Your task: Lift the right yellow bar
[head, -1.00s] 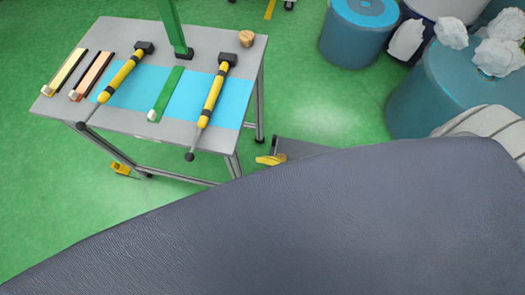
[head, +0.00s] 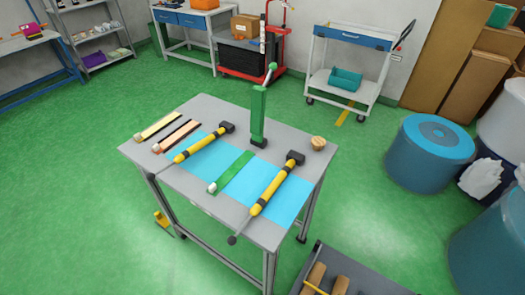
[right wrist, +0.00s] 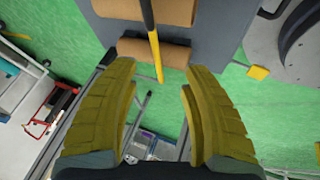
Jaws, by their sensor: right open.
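Two yellow bars with black ends lie on the grey table (head: 215,112) in the head view. The right yellow bar (head: 270,192) lies slantwise across the blue mat (head: 287,205), its black block end at the back and its round knob past the front edge. The left yellow bar (head: 200,147) lies beside it, with a green strip (head: 235,172) between them. My right gripper (right wrist: 160,88) is open in the right wrist view, with nothing between its fingers. Neither bar on the table can be made out in that view. My left gripper is not in view.
A green post (head: 258,112) stands at the table's back, near a small wooden knob (head: 318,143). A grey cart with brown rolls (head: 313,278) stands at the table's front right. Blue drums (head: 430,150) stand at the right.

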